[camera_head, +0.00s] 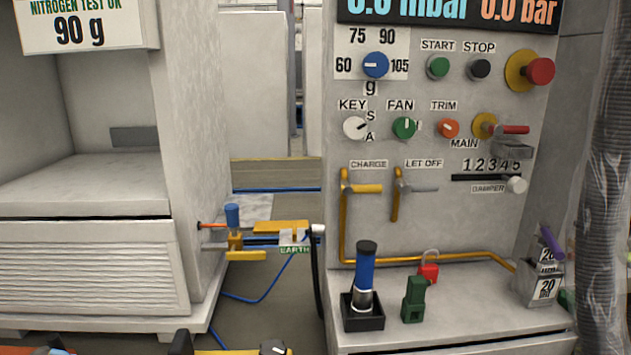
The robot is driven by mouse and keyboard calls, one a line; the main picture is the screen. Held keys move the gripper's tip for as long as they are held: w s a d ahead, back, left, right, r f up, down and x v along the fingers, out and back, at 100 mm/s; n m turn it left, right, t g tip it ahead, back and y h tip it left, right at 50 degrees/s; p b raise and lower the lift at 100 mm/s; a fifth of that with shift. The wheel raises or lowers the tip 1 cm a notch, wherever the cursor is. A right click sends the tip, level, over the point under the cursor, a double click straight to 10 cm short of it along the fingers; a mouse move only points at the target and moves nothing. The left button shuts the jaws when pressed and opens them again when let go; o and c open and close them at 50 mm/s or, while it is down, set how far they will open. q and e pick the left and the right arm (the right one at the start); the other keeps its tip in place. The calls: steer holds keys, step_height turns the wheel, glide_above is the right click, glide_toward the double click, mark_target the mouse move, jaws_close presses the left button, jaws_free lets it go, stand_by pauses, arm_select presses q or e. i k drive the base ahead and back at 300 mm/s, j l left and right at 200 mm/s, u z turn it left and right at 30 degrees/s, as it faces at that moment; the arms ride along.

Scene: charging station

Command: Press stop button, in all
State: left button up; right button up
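The stop button (480,69) is a round black button on the upper right of the grey control panel (450,225). The STOP label (479,48) is just above it. The green start button (438,67) is to its left, and a red mushroom button (540,71) on a yellow base is to its right. Nothing covers the stop button, and nothing touches it. I cannot make out either of my grippers in the head view.
The panel's ledge holds a blue-handled cylinder (365,268) in a black holder, a green block (413,300), a red padlock (428,272) and weights (542,285). A wrapped column (605,180) stands at right, a white cabinet (85,270) at left. Cut-off yellow and black parts (240,351) show at the bottom edge.

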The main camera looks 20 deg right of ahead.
mark_target(480, 68)
steer(key=z, duration=1.35)
